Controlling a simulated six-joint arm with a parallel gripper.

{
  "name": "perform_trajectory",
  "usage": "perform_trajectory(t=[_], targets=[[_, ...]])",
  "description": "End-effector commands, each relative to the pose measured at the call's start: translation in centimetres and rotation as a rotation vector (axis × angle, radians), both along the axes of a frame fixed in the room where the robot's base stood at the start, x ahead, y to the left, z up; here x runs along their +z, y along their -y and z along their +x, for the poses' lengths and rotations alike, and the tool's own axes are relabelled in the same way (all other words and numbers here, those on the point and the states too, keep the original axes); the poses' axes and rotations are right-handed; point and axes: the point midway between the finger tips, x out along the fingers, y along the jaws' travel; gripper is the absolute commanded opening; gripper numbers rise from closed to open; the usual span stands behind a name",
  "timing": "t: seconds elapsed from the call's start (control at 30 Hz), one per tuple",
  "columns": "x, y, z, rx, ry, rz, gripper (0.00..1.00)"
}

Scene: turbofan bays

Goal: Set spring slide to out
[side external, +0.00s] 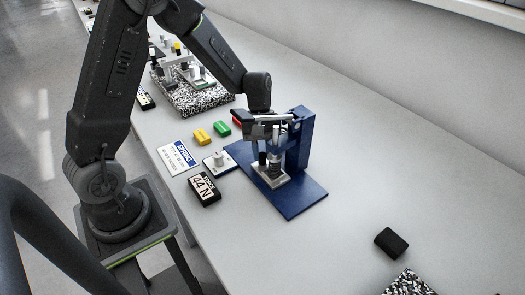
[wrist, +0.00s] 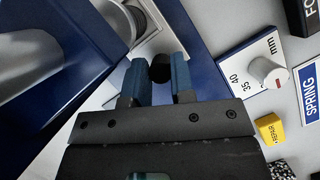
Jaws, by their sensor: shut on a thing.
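A blue fixture (side external: 303,200) stands on the bench, with an upright blue back and a pale metal slide plate (side external: 272,181) low on its base. My gripper (side external: 263,155) is at the front of this fixture, pointing down. In the wrist view, my gripper's blue fingertips (wrist: 160,85) are closed on a small black knob (wrist: 160,69) beside the pale metal part (wrist: 128,75). The gripper hides much of how the knob joins the slide. I cannot read an in or out mark on the fixture. A white card reading SPRING (side external: 179,157) lies to the left.
A "mm" scale card with a pale knob (side external: 219,160) and a black "44 N" block (side external: 205,190) are close to the fixture's left. Yellow (side external: 202,136) and green (side external: 222,128) blocks lie behind these. A black block (side external: 391,243) lies front right; bench between is clear.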

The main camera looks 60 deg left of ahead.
Motion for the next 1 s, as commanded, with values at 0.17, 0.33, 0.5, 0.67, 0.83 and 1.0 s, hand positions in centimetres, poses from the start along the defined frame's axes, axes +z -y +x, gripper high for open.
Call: perform_trajectory(t=[0.17,0.33,0.5,0.67,0.83,1.0], targets=[[0.0,-3.1,0.1,0.008,0.001,0.0,0.0],[0.0,-7.5,0.1,0.009,0.001,0.0,0.0],[0.0,-10.0,0.1,0.005,0.001,-0.001,0.0],[0.0,-10.5,0.1,0.001,0.003,0.002,0.0],[0.0,-10.7,0.1,0.002,0.004,0.006,0.0],[0.0,-10.6,0.0,0.001,0.003,0.005,0.37]])
